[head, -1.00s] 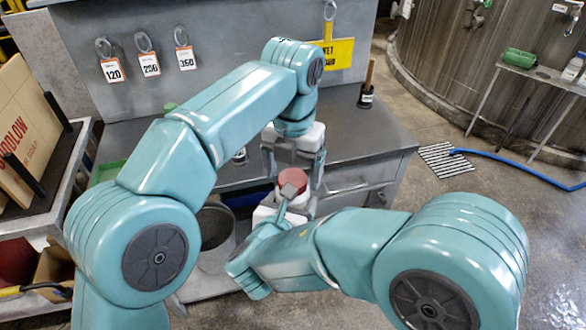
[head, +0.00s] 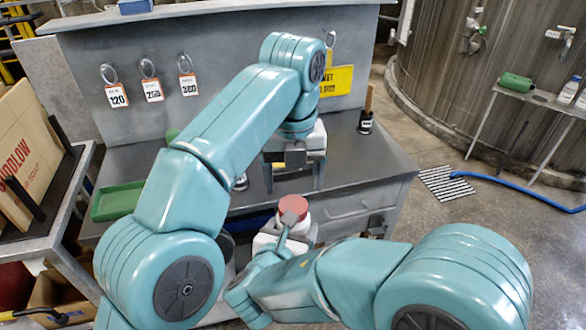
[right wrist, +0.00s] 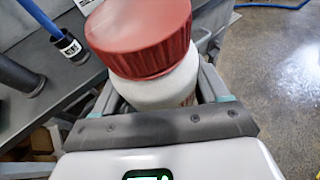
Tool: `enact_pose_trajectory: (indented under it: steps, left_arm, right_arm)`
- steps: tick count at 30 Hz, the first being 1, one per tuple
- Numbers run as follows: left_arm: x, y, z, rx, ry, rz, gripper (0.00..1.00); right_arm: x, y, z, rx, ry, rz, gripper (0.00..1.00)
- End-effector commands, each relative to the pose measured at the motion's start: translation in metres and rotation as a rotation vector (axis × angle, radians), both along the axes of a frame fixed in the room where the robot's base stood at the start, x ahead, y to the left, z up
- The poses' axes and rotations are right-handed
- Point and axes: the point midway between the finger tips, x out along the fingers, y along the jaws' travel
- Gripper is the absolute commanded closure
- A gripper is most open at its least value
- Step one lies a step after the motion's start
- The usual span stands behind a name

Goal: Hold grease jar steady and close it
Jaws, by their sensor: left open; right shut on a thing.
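The grease jar has a white body (head: 302,224) and a red ribbed lid (head: 293,207). It stands roughly upright in front of the bench in the head view. My right gripper (head: 285,240) is shut on the jar's white body. In the right wrist view the lid (right wrist: 140,35) sits on top of the jar body (right wrist: 155,88), between my right fingers. Whether the lid is tight cannot be told. My left gripper (head: 293,186) is open and empty, fingers pointing down, above and apart from the lid.
The grey bench (head: 365,165) lies behind the jar. Numbered tags (head: 152,90) hang on the back panel. A cardboard box (head: 28,150) stands at far left.

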Motion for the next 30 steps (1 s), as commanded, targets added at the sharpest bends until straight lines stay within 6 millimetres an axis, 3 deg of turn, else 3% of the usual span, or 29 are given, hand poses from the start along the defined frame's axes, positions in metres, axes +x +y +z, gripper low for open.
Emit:
enact_pose_trajectory:
  steps: [24, 30]
  left_arm:
    - [-0.001, 0.000, 0.021, -0.008, 0.002, 2.289, 0.22]
    - [-0.002, 0.001, 0.025, -0.010, 0.004, 2.721, 0.22]
  right_arm:
    - [0.000, 0.000, 0.001, 0.000, -0.002, 0.000, 1.00]
    - [0.000, 0.000, 0.001, 0.000, -0.002, 0.000, 1.00]
